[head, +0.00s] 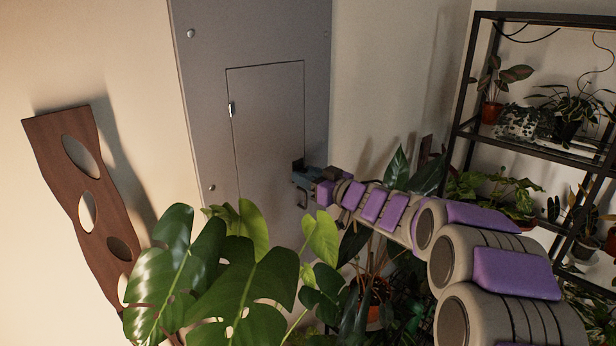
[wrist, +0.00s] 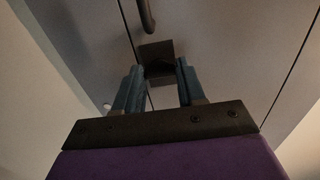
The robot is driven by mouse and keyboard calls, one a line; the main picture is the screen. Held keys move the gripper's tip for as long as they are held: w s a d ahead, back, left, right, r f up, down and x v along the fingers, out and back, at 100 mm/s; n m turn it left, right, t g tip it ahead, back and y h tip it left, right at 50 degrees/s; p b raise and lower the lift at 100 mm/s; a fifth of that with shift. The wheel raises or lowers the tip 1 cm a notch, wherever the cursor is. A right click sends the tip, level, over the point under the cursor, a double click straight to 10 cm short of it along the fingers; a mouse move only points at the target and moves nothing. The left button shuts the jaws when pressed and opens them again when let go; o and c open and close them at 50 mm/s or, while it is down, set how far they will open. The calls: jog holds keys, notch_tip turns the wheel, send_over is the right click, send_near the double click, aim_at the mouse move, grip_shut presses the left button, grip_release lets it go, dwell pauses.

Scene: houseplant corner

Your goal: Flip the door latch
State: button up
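The dark door latch (head: 298,164) sits at the right edge of the inset door (head: 265,130) in the grey wall panel. In the wrist view the latch (wrist: 156,52) is a dark block just beyond and between my fingertips. My gripper (wrist: 159,70) is open, its two blue fingers spread to either side of the latch's near end. I cannot tell whether either finger touches it. In the head view my gripper (head: 300,179) is at the panel and partly covers the latch. A dark curved handle (wrist: 147,16) shows past the latch.
A large-leaved plant (head: 225,275) stands in front of the panel's lower part, below my arm. A wooden board with holes (head: 78,180) is on the left wall. A black shelf (head: 463,125) with several potted plants stands at the right. The space before the upper panel is clear.

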jog(key=c, duration=0.5)
jog(key=shift+c, duration=0.2)
jog(key=shift+n, duration=0.4)
jog(key=n+b, duration=0.6)
jog(key=n, duration=1.1)
jog(key=shift+f, duration=0.2)
